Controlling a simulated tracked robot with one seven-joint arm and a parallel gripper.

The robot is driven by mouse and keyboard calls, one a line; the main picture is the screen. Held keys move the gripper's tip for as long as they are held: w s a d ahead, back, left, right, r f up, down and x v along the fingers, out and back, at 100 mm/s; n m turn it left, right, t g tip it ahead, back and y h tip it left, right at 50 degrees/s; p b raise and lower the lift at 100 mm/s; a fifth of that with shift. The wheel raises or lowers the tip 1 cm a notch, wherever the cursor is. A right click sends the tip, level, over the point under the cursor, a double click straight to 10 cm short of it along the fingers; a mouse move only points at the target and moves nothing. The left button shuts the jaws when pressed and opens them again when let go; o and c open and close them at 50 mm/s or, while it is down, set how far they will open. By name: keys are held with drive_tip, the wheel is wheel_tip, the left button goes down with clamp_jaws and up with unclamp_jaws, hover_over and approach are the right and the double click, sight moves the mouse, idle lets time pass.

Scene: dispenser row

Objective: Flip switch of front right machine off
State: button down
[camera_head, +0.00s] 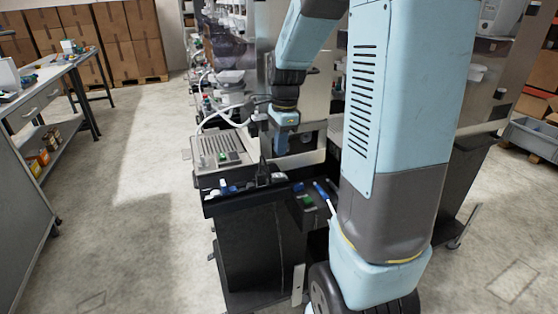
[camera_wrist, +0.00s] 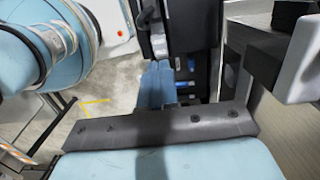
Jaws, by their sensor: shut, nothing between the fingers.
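A pale grey machine (camera_head: 208,147) with a ribbed top stands at the front of the row. A small green switch (camera_head: 228,157) sits on its top; whether it is on or off is too small to tell. A dark box (camera_head: 309,212) to the right, at the cart's front edge, carries another green switch (camera_head: 307,199). I cannot tell which of them the task names. My arm hides part of the row behind.
The black cart (camera_head: 252,247) holds small blue and dark items near my gripper. White hoses (camera_head: 212,118) curve over the grey machine. More equipment stands behind. A workbench (camera_head: 42,75) is at the left, with clear floor (camera_head: 130,190) between.

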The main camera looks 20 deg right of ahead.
wheel_tip(320, 180, up, 7)
drive_tip(key=shift+d, duration=0.2)
drive_tip(key=shift+f, duration=0.15)
